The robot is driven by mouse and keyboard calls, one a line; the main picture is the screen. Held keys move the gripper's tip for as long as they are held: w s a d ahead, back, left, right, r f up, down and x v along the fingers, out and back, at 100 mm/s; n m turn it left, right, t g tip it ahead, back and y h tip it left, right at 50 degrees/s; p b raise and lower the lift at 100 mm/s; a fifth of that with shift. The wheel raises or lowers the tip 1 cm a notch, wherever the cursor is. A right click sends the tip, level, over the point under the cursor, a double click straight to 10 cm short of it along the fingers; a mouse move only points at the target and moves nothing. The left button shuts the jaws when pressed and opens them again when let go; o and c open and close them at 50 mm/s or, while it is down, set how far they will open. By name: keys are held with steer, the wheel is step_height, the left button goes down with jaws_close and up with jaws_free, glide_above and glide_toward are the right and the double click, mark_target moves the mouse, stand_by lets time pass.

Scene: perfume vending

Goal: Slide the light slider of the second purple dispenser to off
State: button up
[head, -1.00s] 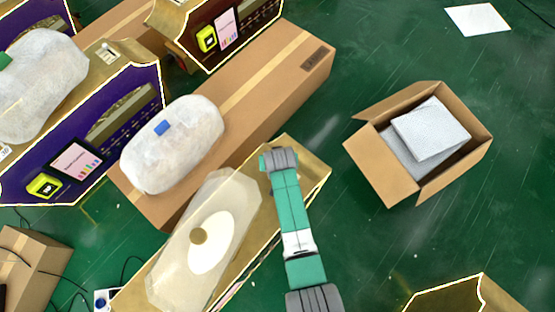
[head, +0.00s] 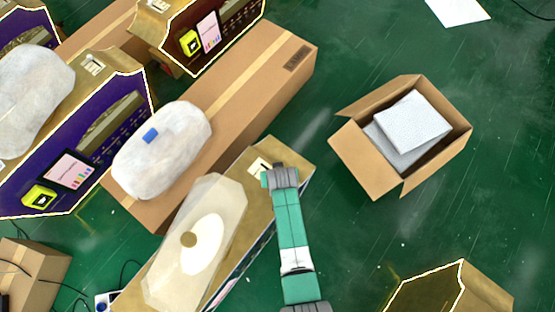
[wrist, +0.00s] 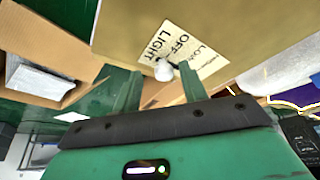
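A gold-topped dispenser (head: 290,150) lies under my arm; its front colour is hard to tell from above. Its top bears a pale label (head: 258,165), which reads LIGHT, OFF and LOW in the wrist view (wrist: 181,45). A small white slider knob (wrist: 163,70) sits at the label, near the LIGHT and OFF words. My gripper (head: 266,180) is over this label end. In the wrist view its two green fingers (wrist: 160,76) are apart, one on each side of the knob; contact is not clear. Another dispenser, with a purple front (head: 95,135), stands at the left.
A long cardboard box (head: 270,70) with a wrapped bundle (head: 165,150) on it lies between the dispensers. An open carton (head: 360,165) stands at the right. A dark red dispenser (head: 225,30) is at the top.

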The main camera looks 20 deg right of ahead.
steer(key=shift+w+a, duration=0.1)
steer(key=p+v, duration=0.4)
steer(key=v, duration=0.3)
steer(key=shift+r+p, duration=0.35)
